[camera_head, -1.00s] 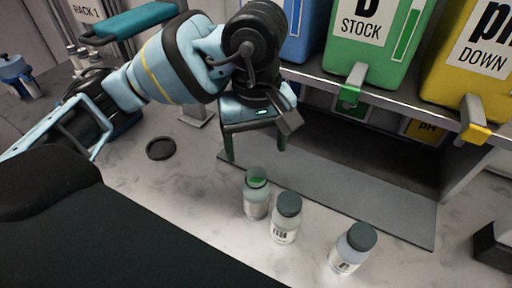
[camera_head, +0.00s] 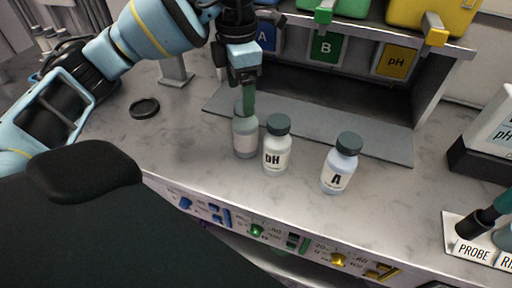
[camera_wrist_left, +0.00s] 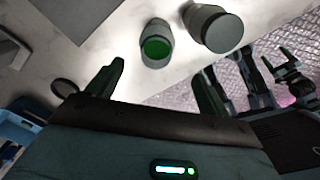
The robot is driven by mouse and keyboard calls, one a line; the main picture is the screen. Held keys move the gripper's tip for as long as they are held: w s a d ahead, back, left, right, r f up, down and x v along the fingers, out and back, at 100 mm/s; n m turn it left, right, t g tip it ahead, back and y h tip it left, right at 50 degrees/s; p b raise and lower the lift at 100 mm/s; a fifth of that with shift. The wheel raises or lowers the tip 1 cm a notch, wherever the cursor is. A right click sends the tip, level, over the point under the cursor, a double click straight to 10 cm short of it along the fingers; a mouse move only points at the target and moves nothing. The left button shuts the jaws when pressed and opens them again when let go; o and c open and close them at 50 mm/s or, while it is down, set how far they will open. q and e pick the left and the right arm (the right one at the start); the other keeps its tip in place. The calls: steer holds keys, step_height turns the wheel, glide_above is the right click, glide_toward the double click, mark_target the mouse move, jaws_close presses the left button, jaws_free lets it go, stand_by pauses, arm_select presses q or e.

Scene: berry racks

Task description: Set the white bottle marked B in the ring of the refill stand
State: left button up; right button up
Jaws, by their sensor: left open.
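I cannot identify the refill stand's ring for certain; a dark ring or cap (camera_head: 144,108) lies on the counter to the left.
The bottle marked pH (camera_head: 276,153) stands close on the right, the bottle marked A (camera_head: 338,172) farther right. Behind is a grey mat (camera_head: 370,142) under a shelf with bins. A PROBE holder (camera_head: 470,250) is at far right. Counter front-left is clear.

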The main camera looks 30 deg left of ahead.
mark_target(245, 129)
arm_select(q)
step_height(245, 129, down, 8)
steer(key=w, duration=0.1)
steer(key=shift+n, duration=0.3)
stand_by(0.6)
steer(key=shift+w+r, duration=0.1)
jaws_close()
stand_by(0.4)
